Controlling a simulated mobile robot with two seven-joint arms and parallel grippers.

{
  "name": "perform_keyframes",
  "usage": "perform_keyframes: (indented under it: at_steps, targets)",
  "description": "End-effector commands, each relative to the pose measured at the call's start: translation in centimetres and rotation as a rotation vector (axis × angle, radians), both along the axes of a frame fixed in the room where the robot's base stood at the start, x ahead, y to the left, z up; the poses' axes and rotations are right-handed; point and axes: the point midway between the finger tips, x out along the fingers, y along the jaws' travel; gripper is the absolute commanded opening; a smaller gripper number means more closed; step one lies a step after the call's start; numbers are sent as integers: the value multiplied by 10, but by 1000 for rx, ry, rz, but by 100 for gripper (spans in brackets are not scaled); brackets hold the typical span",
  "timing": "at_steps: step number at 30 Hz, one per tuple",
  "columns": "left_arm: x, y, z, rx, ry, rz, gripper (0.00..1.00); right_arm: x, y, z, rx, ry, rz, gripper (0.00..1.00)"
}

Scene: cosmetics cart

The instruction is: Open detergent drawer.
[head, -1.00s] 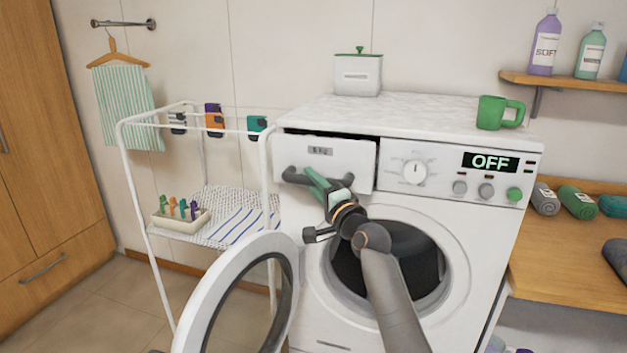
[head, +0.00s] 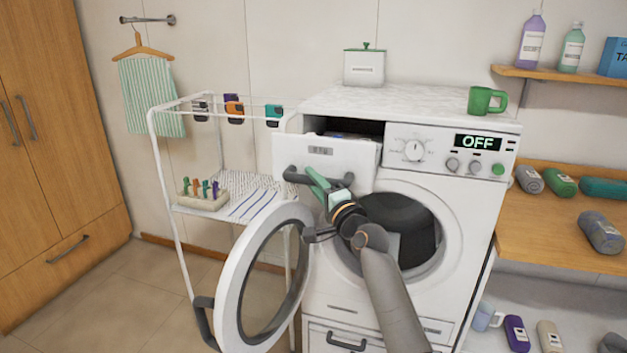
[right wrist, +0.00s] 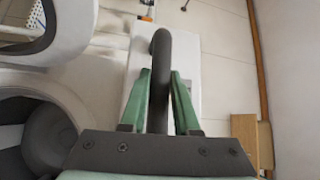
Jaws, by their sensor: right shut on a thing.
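The detergent drawer (head: 322,152) at the washing machine's upper left is pulled out, with a dark gap and part of its inside showing behind its white front. Its dark grey handle (head: 296,176) runs along the lower front. My right gripper (head: 318,182) is shut on this handle. In the right wrist view the green fingers (right wrist: 160,88) stand on both sides of the dark handle bar (right wrist: 160,60). My left gripper is not in view.
The round washer door (head: 232,285) hangs open at lower left, close below my right gripper. A drying rack (head: 160,150) stands left of the machine. A green mug (head: 482,100) is on the machine's top. A wooden shelf (head: 530,235) is to the right.

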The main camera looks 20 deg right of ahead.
Motion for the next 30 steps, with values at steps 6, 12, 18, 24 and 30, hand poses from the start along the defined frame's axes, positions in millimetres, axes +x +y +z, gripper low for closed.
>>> perform_keyframes:
  at_steps: [6,12,18,24,30]
  targets:
    - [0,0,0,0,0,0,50,0,0,0,-2,0,1,0]
    - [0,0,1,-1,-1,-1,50,0,0,0,-2,0,1,0]
    - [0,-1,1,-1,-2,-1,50,0,0,0,-2,0,1,52]
    - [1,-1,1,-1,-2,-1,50,0,0,0,-1,-1,0,59]
    - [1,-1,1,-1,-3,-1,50,-3,0,0,-1,-1,0,59]
